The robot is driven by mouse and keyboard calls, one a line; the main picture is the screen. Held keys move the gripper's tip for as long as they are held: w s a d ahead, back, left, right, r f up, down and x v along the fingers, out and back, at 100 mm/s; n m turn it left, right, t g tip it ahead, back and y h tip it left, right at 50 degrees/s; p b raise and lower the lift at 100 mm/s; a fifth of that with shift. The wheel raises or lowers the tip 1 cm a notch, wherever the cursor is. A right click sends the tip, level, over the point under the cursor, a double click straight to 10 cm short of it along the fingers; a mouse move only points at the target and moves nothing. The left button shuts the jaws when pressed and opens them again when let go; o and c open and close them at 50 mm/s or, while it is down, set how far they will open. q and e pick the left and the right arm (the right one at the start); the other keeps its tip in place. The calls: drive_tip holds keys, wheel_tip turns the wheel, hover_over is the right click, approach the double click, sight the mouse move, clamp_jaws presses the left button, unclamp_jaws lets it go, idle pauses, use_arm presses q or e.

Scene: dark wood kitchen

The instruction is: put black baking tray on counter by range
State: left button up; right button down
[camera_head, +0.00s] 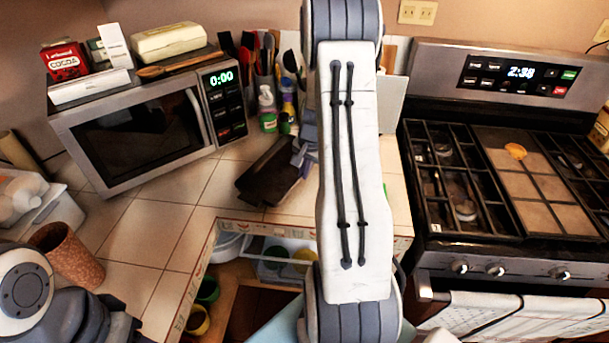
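The black baking tray (268,172) is a dark, shallow, oblong pan on or just above the tiled counter (222,185), between the microwave and the range (500,180). My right arm crosses the middle of the view and hides part of the area behind it. My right gripper (303,150) shows only in part, at the tray's right edge, and seems to touch it. Its fingers are mostly hidden, so its grip is unclear. Part of my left arm shows at the lower left; its gripper is out of view.
A microwave (150,130) with boxes on top stands at the left. Utensils and bottles (268,108) stand behind the tray. An open drawer or cabinet (250,290) with cups lies below the counter edge. A brown cup (68,255) stands at the left. A towel (520,318) hangs on the range.

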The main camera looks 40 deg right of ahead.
drive_tip(key=shift+s+x, duration=0.25)
drive_tip(key=shift+x, duration=0.8)
drive_tip(key=shift+f, duration=0.2)
drive_tip(key=c, duration=1.1)
unclamp_jaws()
drive_tip(key=shift+f, duration=0.1)
drive_tip(key=shift+s+r, duration=0.1)
drive_tip(key=shift+r, duration=0.55)
drive_tip(key=v, duration=1.1)
